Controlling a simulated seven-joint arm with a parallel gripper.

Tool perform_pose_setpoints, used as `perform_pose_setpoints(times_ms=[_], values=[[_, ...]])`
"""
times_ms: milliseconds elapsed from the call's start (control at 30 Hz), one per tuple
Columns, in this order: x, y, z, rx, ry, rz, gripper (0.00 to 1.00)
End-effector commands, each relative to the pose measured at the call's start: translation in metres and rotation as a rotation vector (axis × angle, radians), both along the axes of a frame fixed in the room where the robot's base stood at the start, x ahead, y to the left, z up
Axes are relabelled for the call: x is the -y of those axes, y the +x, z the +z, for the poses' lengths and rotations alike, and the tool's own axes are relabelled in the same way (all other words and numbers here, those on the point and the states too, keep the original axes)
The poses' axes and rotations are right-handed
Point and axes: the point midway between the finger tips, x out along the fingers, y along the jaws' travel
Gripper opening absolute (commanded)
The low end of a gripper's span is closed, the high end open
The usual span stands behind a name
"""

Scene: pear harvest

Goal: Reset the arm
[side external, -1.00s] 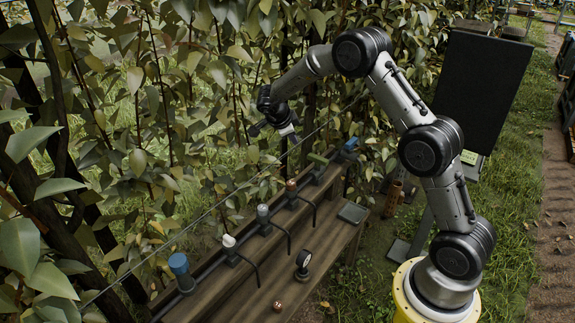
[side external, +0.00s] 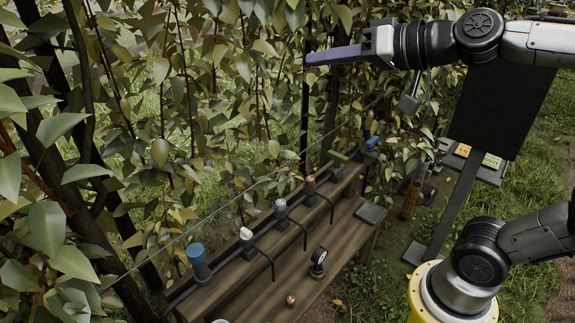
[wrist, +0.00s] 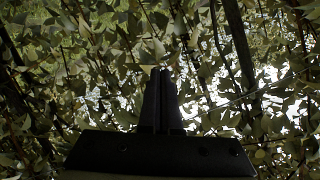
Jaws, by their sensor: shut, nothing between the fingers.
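My gripper (side external: 334,56) is at the top middle of the side external view, level and pointing left toward the leafy hedge. Its fingers look purple-grey there and carry nothing. In the wrist view my gripper (wrist: 160,72) shows as two dark fingers pressed together, with foliage beyond. My arm is raised above the bench and folded back toward the right edge, where part of it leaves the picture.
Below stands a wooden bench (side external: 262,300) with a pipe bearing several valves, among them a blue one (side external: 198,262) and a white one (side external: 246,236). A round gauge (side external: 318,257) is on it. The hedge (side external: 190,110) fills the left. A dark panel (side external: 503,105) stands at right.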

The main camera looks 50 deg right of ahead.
Motion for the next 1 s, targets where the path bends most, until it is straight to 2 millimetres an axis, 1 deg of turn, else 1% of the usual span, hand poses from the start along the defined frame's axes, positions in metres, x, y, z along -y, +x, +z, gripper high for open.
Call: perform_pose_setpoints(times_ms=[33, 67, 100, 167, 200, 300, 400, 500, 567, 1000], values=[[-0.008, -0.024, -0.020, -0.054, -0.071, 0.059, 0.00], [-0.010, -0.038, -0.034, -0.097, -0.115, 0.092, 0.00], [-0.012, -0.055, -0.055, -0.159, -0.176, 0.129, 0.00], [-0.009, -0.081, -0.085, -0.258, -0.260, 0.171, 0.00], [-0.005, -0.095, -0.104, -0.327, -0.309, 0.190, 0.00], [0.009, -0.126, -0.144, -0.496, -0.407, 0.216, 0.00], [0.023, -0.148, -0.169, -0.630, -0.467, 0.222, 0.00], [0.030, -0.160, -0.176, -0.699, -0.486, 0.216, 0.00], [0.030, -0.163, -0.178, -0.717, -0.478, 0.214, 0.00], [0.029, -0.163, -0.177, -0.716, -0.468, 0.210, 0.00]])
